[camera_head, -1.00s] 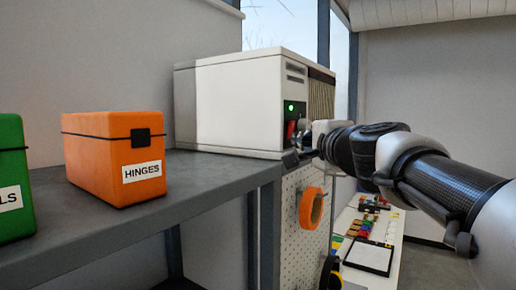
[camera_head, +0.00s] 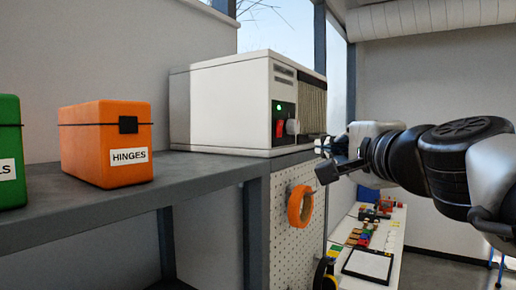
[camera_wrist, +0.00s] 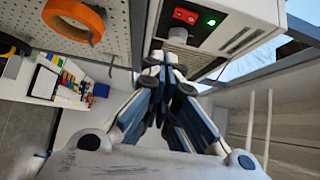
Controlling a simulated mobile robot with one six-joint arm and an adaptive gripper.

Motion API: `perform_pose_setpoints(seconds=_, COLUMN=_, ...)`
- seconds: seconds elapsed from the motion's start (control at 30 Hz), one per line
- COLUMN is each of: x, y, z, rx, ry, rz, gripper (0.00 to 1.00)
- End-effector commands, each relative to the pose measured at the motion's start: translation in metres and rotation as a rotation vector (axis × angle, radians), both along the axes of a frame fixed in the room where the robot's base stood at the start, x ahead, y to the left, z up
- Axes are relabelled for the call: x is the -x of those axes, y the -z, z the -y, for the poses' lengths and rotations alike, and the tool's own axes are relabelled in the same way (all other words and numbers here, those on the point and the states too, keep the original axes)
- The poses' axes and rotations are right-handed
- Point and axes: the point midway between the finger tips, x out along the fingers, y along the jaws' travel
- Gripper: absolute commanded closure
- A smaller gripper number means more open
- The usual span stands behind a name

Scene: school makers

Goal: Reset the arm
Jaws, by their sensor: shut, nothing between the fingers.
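My gripper (camera_head: 326,160) is in front of the pegboard side of the bench in the head view, just right of the white machine. In the wrist view my gripper (camera_wrist: 165,62) has its fingertips together with nothing between them. The white machine (camera_head: 222,108) stands on the grey shelf. Its front panel shows a red switch (camera_head: 280,127), a lit green light (camera_head: 280,107) and a pale knob (camera_head: 292,127). The red switch also shows in the wrist view (camera_wrist: 186,16), beyond the fingertips. My fingers are apart from the panel.
An orange box labelled HINGES (camera_head: 92,158) and a green box (camera_head: 10,150) stand on the grey shelf (camera_head: 165,172). An orange tape roll (camera_head: 301,205) hangs on the pegboard (camera_head: 283,240). A white table (camera_head: 392,240) with colourful small items is behind, lower right.

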Motion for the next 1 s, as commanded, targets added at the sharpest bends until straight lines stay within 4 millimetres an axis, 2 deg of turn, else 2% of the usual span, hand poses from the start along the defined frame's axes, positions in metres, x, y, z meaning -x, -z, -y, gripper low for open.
perform_pose_setpoints(seconds=0.37, x=0.003, y=0.001, z=0.0, rx=0.0, ry=-0.001, rz=-0.002, gripper=1.0)
perform_pose_setpoints(seconds=0.47, x=0.005, y=0.014, z=-0.004, rx=0.025, ry=-0.011, rz=-0.016, gripper=1.0)
perform_pose_setpoints(seconds=0.57, x=0.013, y=0.054, z=-0.015, rx=0.104, ry=-0.043, rz=-0.061, gripper=1.0)
perform_pose_setpoints(seconds=0.67, x=0.028, y=0.119, z=-0.032, rx=0.244, ry=-0.103, rz=-0.137, gripper=1.0)
perform_pose_setpoints(seconds=0.8, x=0.06, y=0.223, z=-0.052, rx=0.469, ry=-0.208, rz=-0.26, gripper=1.0)
perform_pose_setpoints(seconds=0.97, x=0.105, y=0.337, z=-0.062, rx=0.719, ry=-0.344, rz=-0.397, gripper=1.0)
perform_pose_setpoints(seconds=1.0, x=0.118, y=0.366, z=-0.063, rx=0.782, ry=-0.38, rz=-0.432, gripper=1.0)
